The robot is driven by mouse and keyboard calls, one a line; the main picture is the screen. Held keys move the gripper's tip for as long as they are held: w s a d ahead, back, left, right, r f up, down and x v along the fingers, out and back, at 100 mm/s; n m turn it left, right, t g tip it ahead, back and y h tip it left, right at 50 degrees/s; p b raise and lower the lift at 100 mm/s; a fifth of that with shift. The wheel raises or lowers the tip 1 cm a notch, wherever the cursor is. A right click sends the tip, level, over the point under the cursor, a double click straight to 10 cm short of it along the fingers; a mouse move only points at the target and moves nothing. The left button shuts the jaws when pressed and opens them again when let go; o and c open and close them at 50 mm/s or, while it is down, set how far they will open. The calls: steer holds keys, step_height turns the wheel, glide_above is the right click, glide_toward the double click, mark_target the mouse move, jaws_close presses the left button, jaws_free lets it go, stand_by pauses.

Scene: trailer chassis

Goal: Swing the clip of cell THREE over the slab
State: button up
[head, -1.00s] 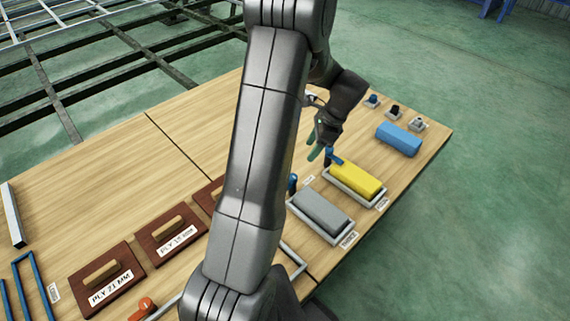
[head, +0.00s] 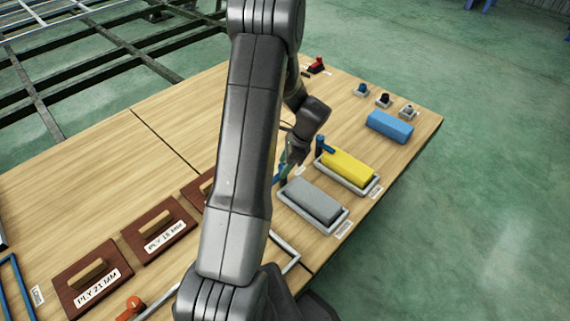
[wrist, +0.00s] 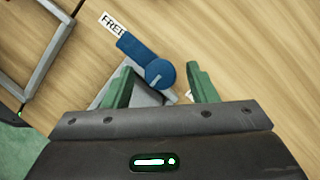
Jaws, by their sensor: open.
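The grey slab (head: 315,198) lies in a grey tray at the table's right edge; its label, too small to read surely, may say THREE. The blue clip (wrist: 146,62) at that tray's inner end points away from the slab, toward a FREE label (wrist: 112,25). My gripper (wrist: 158,70) is open, with one green finger on each side of the clip's round pivot. I cannot tell whether they touch it. In the head view, my gripper (head: 284,165) is at this clip and partly hides it.
A yellow slab (head: 347,168) lies in the neighbouring tray, its own blue clip (head: 326,149) reaching over its end. An empty grey frame (wrist: 48,55) is on the other side. A blue block (head: 390,126), small knobs and brown plywood boards (head: 158,240) are on the table.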

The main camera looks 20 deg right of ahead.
steer(key=c, duration=1)
steer(key=shift+o, duration=0.2)
steer(key=shift+r+n+p, duration=0.1)
steer(key=shift+n+p, duration=0.2)
steer(key=n+p, duration=0.1)
steer(key=n+g+p, duration=0.1)
steer(key=n, duration=0.1)
steer(key=shift+w+n+g+y, duration=0.1)
steer(key=shift+n+g+y, duration=0.2)
steer(key=n+g, duration=0.1)
steer(key=n, duration=0.1)
steer(key=n+p, duration=0.1)
steer(key=n, duration=0.1)
steer(key=shift+w+n+g, duration=0.15)
steer(key=shift+n+g, duration=0.25)
steer(key=n+g+h+p, duration=0.1)
steer(key=n, duration=0.3)
steer(key=shift+w+a, duration=0.1)
steer(key=shift+n+g+h+p, duration=0.25)
steer(key=shift+n+h, duration=0.2)
steer(key=shift+n, duration=0.75)
steer(key=shift+n+g+h+p, duration=0.1)
steer(key=shift+n+g+h, duration=0.3)
steer(key=shift+n, duration=0.8)
